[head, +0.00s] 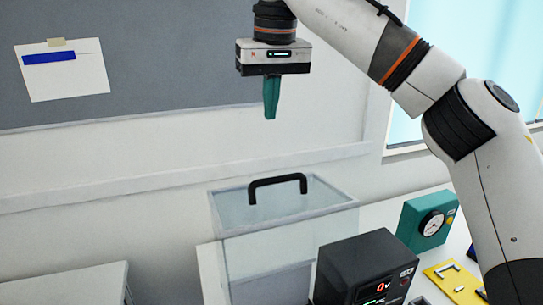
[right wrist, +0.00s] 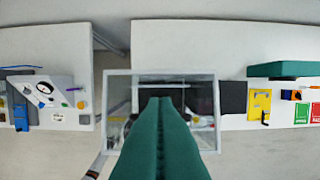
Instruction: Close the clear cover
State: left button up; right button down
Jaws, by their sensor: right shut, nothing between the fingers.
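The clear cover (head: 290,225) is a see-through box-like shape with a black handle (head: 278,181) on its top. It stands left of the black display box in the head view. In the right wrist view the clear cover (right wrist: 112,110) shows as a pale-edged rectangle beneath my fingers, which hide its middle. My right gripper (head: 270,116) hangs above the handle, pointing down, clear of it. Its green fingers (right wrist: 160,100) are together with nothing between them. Whether the cover sits fully down cannot be told. My left gripper is not in view.
A black display box (head: 345,262) with red digits stands right of the cover. A white table (head: 70,285) is at lower left. The space around my gripper is free.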

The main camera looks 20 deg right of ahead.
send_over(274, 194)
jog(key=w, duration=0.4)
notch_tip(274, 194, down, 7)
jog(key=s+f, duration=0.1)
jog(key=s+f+p, duration=0.1)
jog(key=s, duration=0.1)
jog(key=shift+s+d+f, duration=0.1)
jog(key=shift+s, duration=0.1)
jog(key=shift+s+f, duration=0.1)
jog(key=shift+s, duration=0.2)
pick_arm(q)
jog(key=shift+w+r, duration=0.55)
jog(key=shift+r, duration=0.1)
pick_arm(e)
jog(key=shift+f, duration=0.15)
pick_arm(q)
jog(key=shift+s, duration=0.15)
